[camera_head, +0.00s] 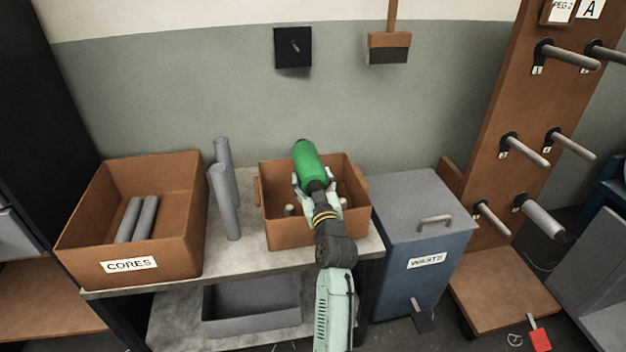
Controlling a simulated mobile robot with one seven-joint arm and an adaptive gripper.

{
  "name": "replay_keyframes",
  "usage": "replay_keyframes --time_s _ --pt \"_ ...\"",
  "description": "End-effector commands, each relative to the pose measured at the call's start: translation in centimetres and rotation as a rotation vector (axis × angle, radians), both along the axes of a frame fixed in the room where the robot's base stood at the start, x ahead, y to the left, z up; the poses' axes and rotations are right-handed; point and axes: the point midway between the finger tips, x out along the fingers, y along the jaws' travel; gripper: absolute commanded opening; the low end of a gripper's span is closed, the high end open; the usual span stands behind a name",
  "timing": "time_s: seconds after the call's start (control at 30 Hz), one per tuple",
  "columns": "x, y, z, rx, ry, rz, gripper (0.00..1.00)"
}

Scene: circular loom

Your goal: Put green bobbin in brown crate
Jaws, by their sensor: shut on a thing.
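The green bobbin (306,160) is in my gripper (314,183), which is shut on it. The bobbin is tilted, its top leaning to the left, and it is over the smaller brown crate (283,234) in the middle of the table. Its lower end is hidden by my gripper, so I cannot tell how far it is above the crate floor. Grey ends of other pieces show inside this crate beside my gripper. A larger brown crate (180,257) labelled CORES stands at the left of the table with two grey tubes in it.
Two grey tubes (226,205) stand upright between the crates. A blue WASTE bin (420,265) with a grey lid stands right of the table. A brown peg board (505,110) is at the far right. A grey tray (252,308) sits on the lower shelf.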

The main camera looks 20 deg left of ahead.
Motion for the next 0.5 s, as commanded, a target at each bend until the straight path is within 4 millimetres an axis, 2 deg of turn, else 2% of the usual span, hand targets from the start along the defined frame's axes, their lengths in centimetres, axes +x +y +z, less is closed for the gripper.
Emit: replay_keyframes --time_s 0.47,0.5 --pt "0.0 -0.1 -1.2 -0.003 0.003 -0.001 0.0" --pt "0.0 0.0 -1.5 -0.006 0.007 -0.001 0.64"
